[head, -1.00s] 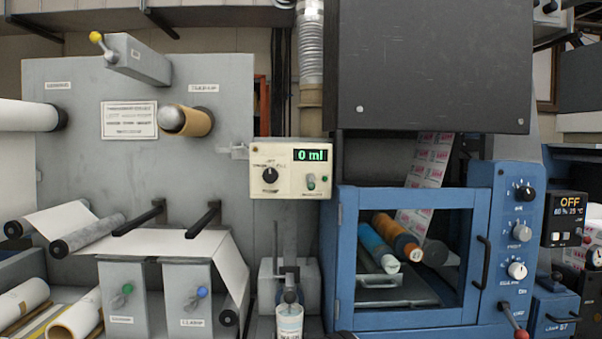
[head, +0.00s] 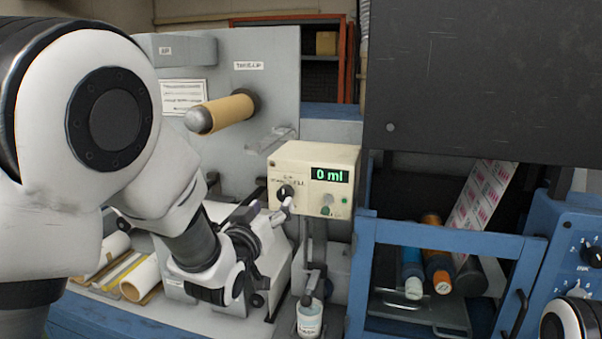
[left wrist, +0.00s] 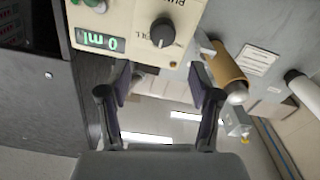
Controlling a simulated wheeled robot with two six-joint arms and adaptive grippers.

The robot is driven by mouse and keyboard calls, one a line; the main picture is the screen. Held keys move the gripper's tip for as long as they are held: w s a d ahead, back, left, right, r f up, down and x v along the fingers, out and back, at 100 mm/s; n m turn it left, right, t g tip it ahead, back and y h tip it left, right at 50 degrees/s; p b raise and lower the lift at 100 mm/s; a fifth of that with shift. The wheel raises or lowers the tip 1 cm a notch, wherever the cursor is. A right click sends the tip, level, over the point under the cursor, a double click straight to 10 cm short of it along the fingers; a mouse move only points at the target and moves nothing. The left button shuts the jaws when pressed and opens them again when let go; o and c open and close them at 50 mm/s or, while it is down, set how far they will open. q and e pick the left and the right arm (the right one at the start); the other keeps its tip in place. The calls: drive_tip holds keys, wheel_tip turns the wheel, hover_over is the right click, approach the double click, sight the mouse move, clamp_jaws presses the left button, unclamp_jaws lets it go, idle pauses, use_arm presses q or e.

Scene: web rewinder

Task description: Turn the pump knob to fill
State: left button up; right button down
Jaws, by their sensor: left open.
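The pump box (head: 310,160) is a cream unit with a green display (head: 329,175) reading 0 ml. Its black pump knob (head: 286,192) is on the lower left of the front. In the left wrist view, which is upside down, the knob (left wrist: 162,32) lies ahead, roughly centred between the fingers. My left gripper (head: 275,205) is open and empty, close in front of the box. Its fingertips (left wrist: 160,78) appear apart from the knob. Toggles (head: 326,211) sit right of the knob. My right gripper is out of view.
A white cup (head: 310,319) stands below the pump box. The blue-framed cabinet (head: 455,240) is to the right, with a large dark panel (head: 440,75) above. A take-up roller (head: 222,113) juts out at upper left. Loose rolls (head: 140,278) lie at lower left.

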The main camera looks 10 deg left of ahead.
sight(283, 195)
use_arm(q)
drive_tip(key=w+p, duration=0.1)
drive_tip(key=w+a, duration=0.1)
drive_tip(key=w, duration=0.1)
drive_tip(key=shift+f+p, duration=0.1)
drive_tip(key=shift+p, duration=0.25)
drive_tip(key=w, duration=0.2)
drive_tip(key=w+d+p, duration=0.2)
drive_tip(key=w, duration=0.1)
drive_tip(key=shift+w+f, duration=0.3)
drive_tip(key=shift+f, duration=0.05)
drive_tip(key=shift+a, duration=0.1)
drive_tip(key=shift+s+a, duration=0.35)
drive_tip(key=shift+a, duration=0.2)
drive_tip(key=c, duration=1)
drive_tip(key=shift+w+d, duration=0.1)
drive_tip(key=shift+d, duration=0.2)
drive_tip(key=shift+c, duration=0.7)
drive_tip(key=shift+a, duration=0.1)
